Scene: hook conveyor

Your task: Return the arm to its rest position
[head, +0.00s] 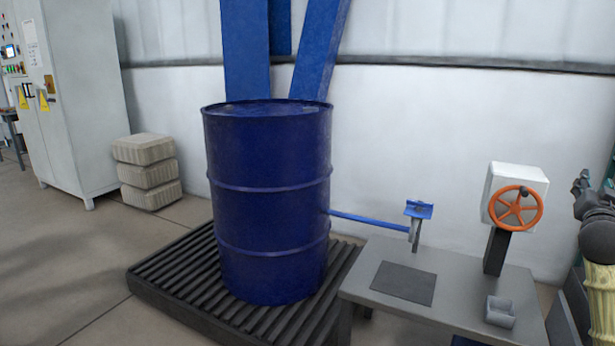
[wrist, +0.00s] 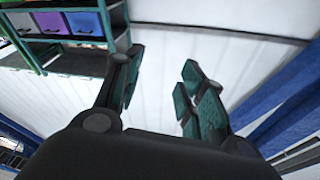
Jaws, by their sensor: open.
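My gripper shows in the wrist view (wrist: 160,95) with its two teal-padded fingers apart and nothing between them. Behind the fingers is a white panelled wall, so the gripper points at no object close by. In the head view, part of my arm and a dark part of the gripper (head: 585,188) stand at the far right edge, beside the grey table. Much of the arm is cut off by the frame there.
A blue drum (head: 268,210) stands on a dark slatted roller platform (head: 165,290). A grey table (head: 460,290) carries an orange handwheel (head: 515,209), a small grey box (head: 500,311) and a dark mat (head: 403,283). A teal shelf with coloured bins (wrist: 85,22) shows in the wrist view.

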